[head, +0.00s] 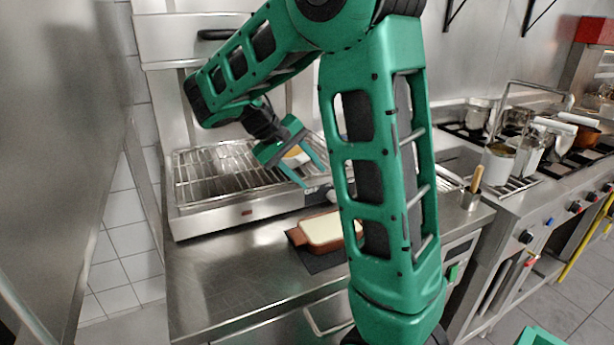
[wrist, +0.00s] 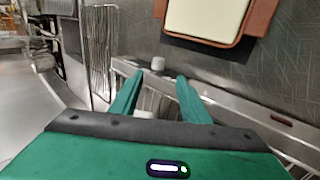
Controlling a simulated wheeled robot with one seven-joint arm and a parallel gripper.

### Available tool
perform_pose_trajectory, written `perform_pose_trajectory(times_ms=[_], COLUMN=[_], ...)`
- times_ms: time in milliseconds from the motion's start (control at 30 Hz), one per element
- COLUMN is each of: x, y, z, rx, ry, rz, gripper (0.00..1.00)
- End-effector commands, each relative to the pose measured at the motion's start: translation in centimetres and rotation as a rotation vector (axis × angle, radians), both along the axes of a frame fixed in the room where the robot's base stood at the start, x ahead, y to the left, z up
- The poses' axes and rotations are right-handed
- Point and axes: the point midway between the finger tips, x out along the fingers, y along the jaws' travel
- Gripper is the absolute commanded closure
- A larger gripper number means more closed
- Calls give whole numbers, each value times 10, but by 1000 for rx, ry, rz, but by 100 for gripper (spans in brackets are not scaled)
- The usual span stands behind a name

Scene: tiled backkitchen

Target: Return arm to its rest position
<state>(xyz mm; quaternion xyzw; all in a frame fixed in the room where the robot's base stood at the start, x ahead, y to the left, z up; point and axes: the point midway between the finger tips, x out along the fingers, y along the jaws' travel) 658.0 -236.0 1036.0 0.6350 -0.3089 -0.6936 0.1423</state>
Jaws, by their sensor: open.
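My green arm reaches from the right of the head view over a steel counter. My gripper (head: 316,180) is open, its two fingers apart, in front of a steel appliance with a wire rack (head: 215,172). In the wrist view the open fingers (wrist: 160,78) have nothing gripped between them.
A brown dish with a cream top (head: 322,229) sits on a dark mat on the counter (head: 230,275), partly behind my arm; it also shows in the wrist view (wrist: 208,18). A stove with several pots (head: 497,163) stands right. A steel panel is at left.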

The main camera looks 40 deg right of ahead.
Motion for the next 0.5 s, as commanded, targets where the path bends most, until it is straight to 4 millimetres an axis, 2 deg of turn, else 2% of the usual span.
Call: perform_pose_trajectory(times_ms=[400, 500], x=[-1, -7], y=[-1, -3], z=[0, 0], rx=[1, 12], ry=[-1, -7], rz=[-1, -8], gripper=[58, 58])
